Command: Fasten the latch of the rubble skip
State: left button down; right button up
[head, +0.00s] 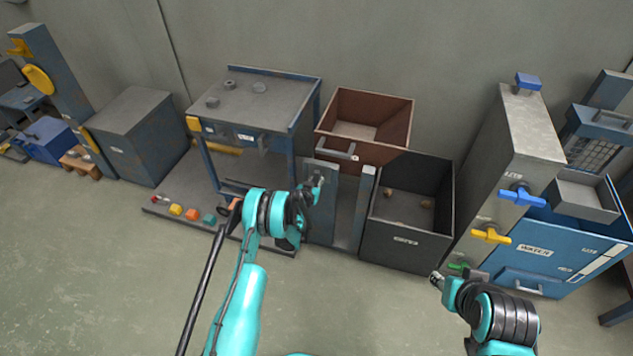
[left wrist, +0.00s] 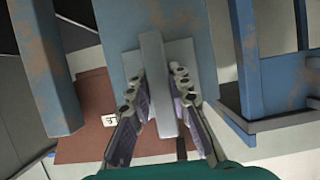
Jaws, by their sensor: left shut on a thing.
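My left gripper (head: 319,180) is at the top of a blue-grey upright panel (head: 320,222). In the left wrist view my left gripper (left wrist: 159,105) is shut on a pale grey bar (left wrist: 153,65), one finger on each side. The bar lies over a pale plate on a worn blue panel (left wrist: 190,25). The bar looks like a latch handle. A dark open bin (head: 408,253) with a few brown lumps stands right of the panel; its label is too small to read. A rusty red bin (head: 398,110) stands behind. My right gripper (head: 436,278) is low at the right; its fingers are unclear.
A blue-legged table (head: 285,92) stands left of the panel, above a low board (head: 160,208) with coloured knobs. A grey post (head: 520,125) with blue and yellow valve handles and a blue water tank (head: 545,262) stand at right. The front floor is clear.

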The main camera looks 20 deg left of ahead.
aim_at(316, 171)
pick_arm(q)
jog(key=c, duration=1.4)
grip_release()
notch_tip(316, 171, up, 10)
